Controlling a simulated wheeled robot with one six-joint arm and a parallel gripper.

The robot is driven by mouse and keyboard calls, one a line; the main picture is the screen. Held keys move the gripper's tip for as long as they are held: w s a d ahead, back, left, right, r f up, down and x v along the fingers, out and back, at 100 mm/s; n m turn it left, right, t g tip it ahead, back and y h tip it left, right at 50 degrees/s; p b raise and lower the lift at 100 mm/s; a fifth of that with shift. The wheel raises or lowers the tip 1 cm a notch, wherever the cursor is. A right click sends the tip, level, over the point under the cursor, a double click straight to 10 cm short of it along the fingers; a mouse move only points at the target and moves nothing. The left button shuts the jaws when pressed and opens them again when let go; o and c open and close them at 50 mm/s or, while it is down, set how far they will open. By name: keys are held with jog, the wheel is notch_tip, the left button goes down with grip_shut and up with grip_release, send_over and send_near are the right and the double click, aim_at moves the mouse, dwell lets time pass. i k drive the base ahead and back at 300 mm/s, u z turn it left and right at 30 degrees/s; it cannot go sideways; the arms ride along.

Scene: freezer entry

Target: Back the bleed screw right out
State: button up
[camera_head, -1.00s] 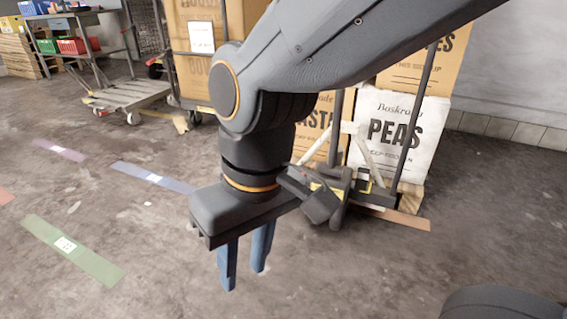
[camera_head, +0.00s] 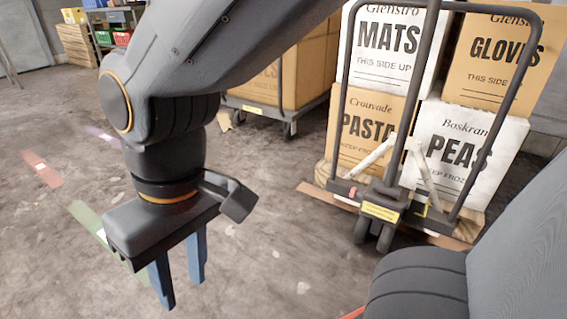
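My gripper (camera_head: 183,294) hangs at the left of the head view, pointing down over bare floor. Its two blue fingers stand apart with nothing seen between them. A hand pallet truck (camera_head: 385,212) stands to its right and farther back, apart from it. The truck has a dark pump base with a yellow label (camera_head: 380,211), a small red part (camera_head: 345,190) and a tall looped handle (camera_head: 410,95). I cannot make out the bleed screw in this view; it is too small or hidden.
A pallet (camera_head: 465,222) behind the truck bears stacked boxes, including a white PEAS box (camera_head: 466,155). A wheeled cart (camera_head: 270,112) with a large carton stands behind my arm. A dark grey ribbed and smooth shape fills the lower right. Floor between gripper and truck is clear.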

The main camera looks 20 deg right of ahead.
aim_at(353, 193)
jog(key=u, duration=0.05)
jog(key=i, duration=0.65)
jog(key=z, duration=0.75)
jog(key=i, duration=0.6)
jog(key=z, duration=0.65)
